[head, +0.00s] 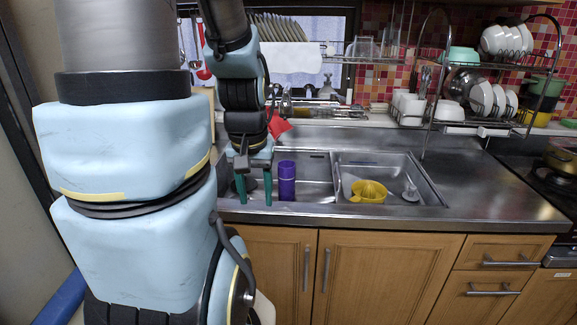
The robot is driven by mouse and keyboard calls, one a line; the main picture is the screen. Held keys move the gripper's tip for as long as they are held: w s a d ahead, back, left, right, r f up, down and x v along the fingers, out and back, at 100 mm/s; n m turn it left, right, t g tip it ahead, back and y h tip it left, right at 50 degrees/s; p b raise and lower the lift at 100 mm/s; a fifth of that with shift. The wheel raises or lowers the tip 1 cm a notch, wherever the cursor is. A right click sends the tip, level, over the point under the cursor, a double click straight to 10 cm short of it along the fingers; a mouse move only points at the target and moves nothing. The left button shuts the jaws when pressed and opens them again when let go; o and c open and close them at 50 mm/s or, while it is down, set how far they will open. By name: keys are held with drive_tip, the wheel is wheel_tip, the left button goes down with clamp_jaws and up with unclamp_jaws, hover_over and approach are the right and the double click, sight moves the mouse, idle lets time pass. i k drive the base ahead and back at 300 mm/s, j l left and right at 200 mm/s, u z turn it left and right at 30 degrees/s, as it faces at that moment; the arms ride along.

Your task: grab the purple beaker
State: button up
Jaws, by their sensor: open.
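The purple beaker (287,181) stands upright at the left basin of the steel sink in the head view. It looks like a plain, tall cylinder. My gripper (254,203) points down just to the left of the beaker, with its two green fingers spread apart and nothing visible between them. The right finger is close to the beaker's left side; I cannot tell how far apart they are in depth.
A yellow juicer or strainer (368,191) sits in the right basin (400,165). A red cloth (278,126) is behind my gripper. A dish rack (440,118) with bowls and cups stands at the back right. The counter (490,195) at right is clear.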

sight(287, 183)
drive_tip(key=u, duration=1.5)
drive_tip(key=k+l+u, duration=0.3)
drive_tip(key=k+u, duration=0.15)
drive_tip(key=k+l+u, duration=0.1)
drive_tip(key=k+u, duration=0.3)
drive_tip(key=k+l, duration=0.2)
drive_tip(key=l, duration=0.15)
drive_tip(key=k+l, duration=0.25)
drive_tip(key=l, duration=0.15)
